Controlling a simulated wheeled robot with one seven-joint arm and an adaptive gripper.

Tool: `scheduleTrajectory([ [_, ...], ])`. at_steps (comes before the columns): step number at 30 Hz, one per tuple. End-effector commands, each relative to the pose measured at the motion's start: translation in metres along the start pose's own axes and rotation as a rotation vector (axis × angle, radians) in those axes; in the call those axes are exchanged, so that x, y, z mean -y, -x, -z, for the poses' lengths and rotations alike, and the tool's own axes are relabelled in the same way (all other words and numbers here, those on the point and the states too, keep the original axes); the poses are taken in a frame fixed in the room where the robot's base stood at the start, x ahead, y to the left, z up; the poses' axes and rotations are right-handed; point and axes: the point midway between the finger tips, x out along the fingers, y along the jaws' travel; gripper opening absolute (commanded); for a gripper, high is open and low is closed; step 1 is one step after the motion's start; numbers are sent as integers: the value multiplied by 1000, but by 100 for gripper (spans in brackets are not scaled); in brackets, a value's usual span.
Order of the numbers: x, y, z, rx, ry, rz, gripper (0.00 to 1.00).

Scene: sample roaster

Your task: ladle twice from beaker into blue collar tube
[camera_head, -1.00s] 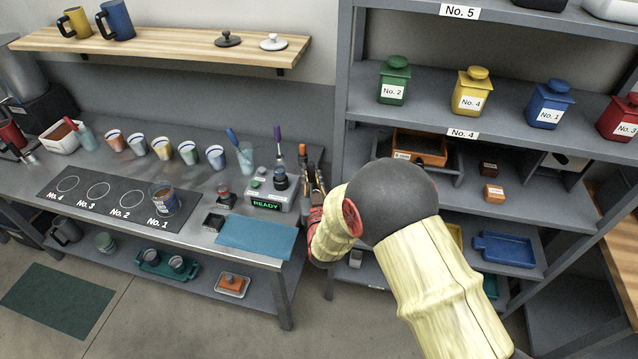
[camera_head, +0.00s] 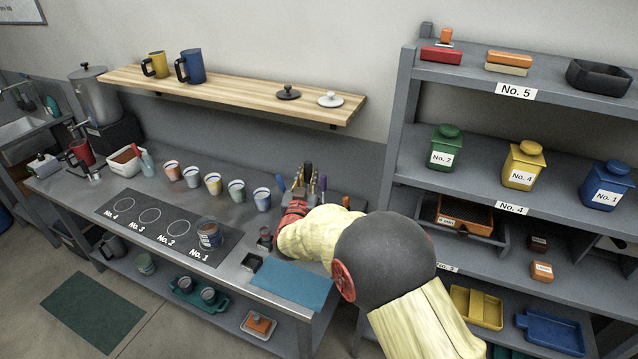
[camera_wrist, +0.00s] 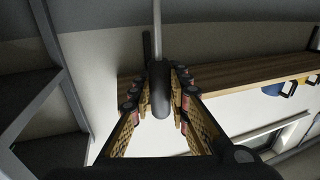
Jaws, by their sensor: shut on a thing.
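My gripper (camera_head: 308,182) is raised at the back right of the bench. In the wrist view, my gripper (camera_wrist: 160,95) is shut on a dark handle (camera_wrist: 159,90) with a thin grey rod, which looks like the ladle; its bowl is out of view. A clear glass vessel (camera_head: 209,235) with brownish contents stands on the No. 1 spot, left of my gripper; I cannot tell whether it is the beaker. The blue collar tube cannot be made out; my arm and gripper cover much of the bench's back right corner.
A row of several cups (camera_head: 213,184) stands behind the black numbered mat (camera_head: 122,216). A blue mat (camera_head: 290,287) lies clear at the bench's front right. A wooden shelf (camera_head: 235,92) with mugs hangs above. The grey shelving unit (camera_head: 399,150) stands close on the right.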

Motion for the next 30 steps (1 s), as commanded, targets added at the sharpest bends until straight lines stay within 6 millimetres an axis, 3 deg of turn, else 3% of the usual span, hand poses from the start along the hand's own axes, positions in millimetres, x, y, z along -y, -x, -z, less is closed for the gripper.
scheduleTrajectory([
  [17,2,0,2,0,2,10,0],
  [30,2,0,-15,2,3,12,0],
])
